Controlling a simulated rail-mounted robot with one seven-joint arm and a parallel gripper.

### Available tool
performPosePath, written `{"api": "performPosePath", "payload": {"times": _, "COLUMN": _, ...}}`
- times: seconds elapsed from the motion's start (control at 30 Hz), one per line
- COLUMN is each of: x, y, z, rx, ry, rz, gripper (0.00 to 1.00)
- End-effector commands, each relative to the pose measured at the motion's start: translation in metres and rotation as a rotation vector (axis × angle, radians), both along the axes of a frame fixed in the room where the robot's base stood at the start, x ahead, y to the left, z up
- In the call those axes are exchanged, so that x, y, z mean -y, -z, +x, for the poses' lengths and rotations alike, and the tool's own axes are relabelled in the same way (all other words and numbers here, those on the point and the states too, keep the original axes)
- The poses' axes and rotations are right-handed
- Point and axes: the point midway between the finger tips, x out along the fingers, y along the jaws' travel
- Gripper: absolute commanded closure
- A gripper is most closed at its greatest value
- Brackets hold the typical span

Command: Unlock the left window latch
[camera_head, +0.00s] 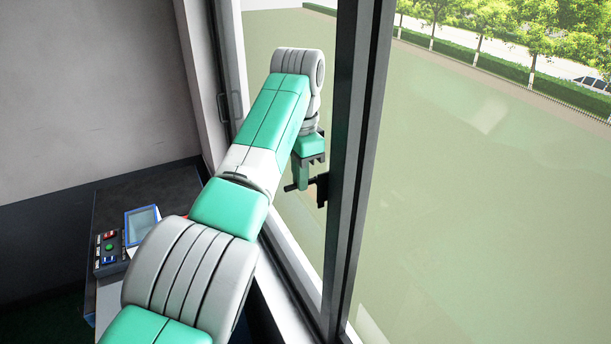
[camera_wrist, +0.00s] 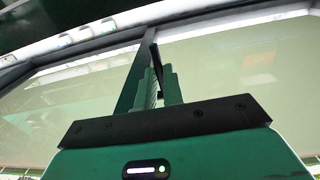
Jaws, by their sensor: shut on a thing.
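A black window latch (camera_head: 322,188) sits on the dark upright frame in the middle of the head view. My gripper (camera_head: 302,184) is at this latch, with its green fingers around the latch's handle. In the wrist view my gripper (camera_wrist: 161,90) has its two fingers close together, with the thin black latch handle (camera_wrist: 156,58) between them. The fingers hide part of the handle, so its exact angle is hard to tell.
The dark upright window frame (camera_head: 352,150) stands right beside my gripper, with glass panes on both sides. A dark handle (camera_head: 223,106) is on the left frame. A control box (camera_head: 110,250) and a blue-edged screen (camera_head: 142,224) stand low at left.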

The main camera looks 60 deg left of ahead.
Motion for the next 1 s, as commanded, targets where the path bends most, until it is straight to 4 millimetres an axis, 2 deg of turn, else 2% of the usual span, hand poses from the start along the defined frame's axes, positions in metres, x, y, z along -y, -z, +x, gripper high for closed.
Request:
{"api": "performPosePath", "payload": {"times": 0.53, "x": 0.000, "y": 0.000, "z": -0.003, "rx": -0.023, "ry": -0.008, "rz": 0.001, "gripper": 1.00}}
{"api": "performPosePath", "payload": {"times": 0.6, "x": 0.000, "y": 0.000, "z": -0.003, "rx": -0.023, "ry": -0.008, "rz": 0.001, "gripper": 0.81}}
{"api": "performPosePath", "payload": {"times": 0.67, "x": 0.000, "y": 0.000, "z": -0.003, "rx": -0.023, "ry": -0.007, "rz": 0.001, "gripper": 0.70}}
{"api": "performPosePath", "payload": {"times": 0.9, "x": 0.000, "y": 0.000, "z": -0.003, "rx": -0.022, "ry": -0.007, "rz": 0.001, "gripper": 0.69}}
{"api": "performPosePath", "payload": {"times": 1.0, "x": 0.000, "y": -0.010, "z": -0.003, "rx": -0.021, "ry": -0.007, "rz": 0.002, "gripper": 0.69}}
